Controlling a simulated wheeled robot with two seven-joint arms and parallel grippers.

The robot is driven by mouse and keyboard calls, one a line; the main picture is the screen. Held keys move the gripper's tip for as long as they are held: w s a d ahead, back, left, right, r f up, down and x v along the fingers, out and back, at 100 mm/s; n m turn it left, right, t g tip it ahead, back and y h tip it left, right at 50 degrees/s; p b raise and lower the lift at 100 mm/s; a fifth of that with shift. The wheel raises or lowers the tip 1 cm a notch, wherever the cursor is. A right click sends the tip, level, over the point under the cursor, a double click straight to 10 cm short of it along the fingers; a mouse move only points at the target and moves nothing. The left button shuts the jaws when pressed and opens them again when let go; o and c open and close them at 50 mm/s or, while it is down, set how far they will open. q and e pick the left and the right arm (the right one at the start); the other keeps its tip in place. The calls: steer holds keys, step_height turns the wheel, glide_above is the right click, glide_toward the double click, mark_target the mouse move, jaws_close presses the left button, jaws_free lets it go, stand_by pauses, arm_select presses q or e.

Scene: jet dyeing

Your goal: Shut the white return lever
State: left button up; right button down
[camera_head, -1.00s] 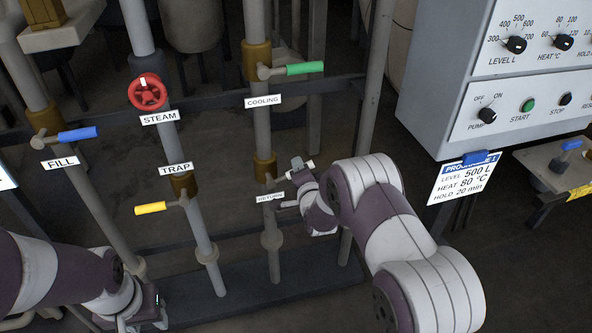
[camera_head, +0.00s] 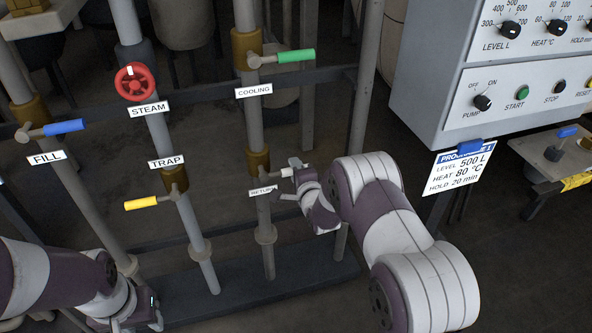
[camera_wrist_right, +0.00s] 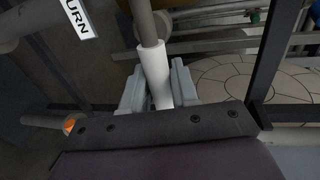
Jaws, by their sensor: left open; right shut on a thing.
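The white return lever (camera_wrist_right: 154,72) lies between the two fingers of my right gripper (camera_wrist_right: 158,88) in the right wrist view, with its grey stem running up from the white sleeve. In the head view the white handle (camera_head: 287,173) is small and partly covered by my right gripper (camera_head: 292,180), just right of the return pipe. The RETURN label (camera_head: 262,191) hangs on that pipe, partly covered. My right gripper is shut on the handle. My left gripper (camera_head: 151,314) is open and empty at the lower left, away from the pipes.
Nearby are the green cooling lever (camera_head: 295,55), red steam wheel (camera_head: 134,82), yellow trap lever (camera_head: 141,204) and blue fill lever (camera_head: 64,127). A grey control box (camera_head: 440,80) stands at the right. A dark rail crosses behind the pipes.

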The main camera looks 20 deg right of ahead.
steer(key=shift+f, duration=0.2)
steer(key=c, duration=1)
jaws_free()
steer(key=shift+s+r, duration=0.1)
steer(key=shift+r, duration=0.05)
steer(key=s+r+p, duration=0.2)
steer(key=s+p, duration=0.1)
steer(key=s, duration=0.9)
steer(key=shift+s+d+r, duration=0.15)
steer(key=shift+d, duration=0.05)
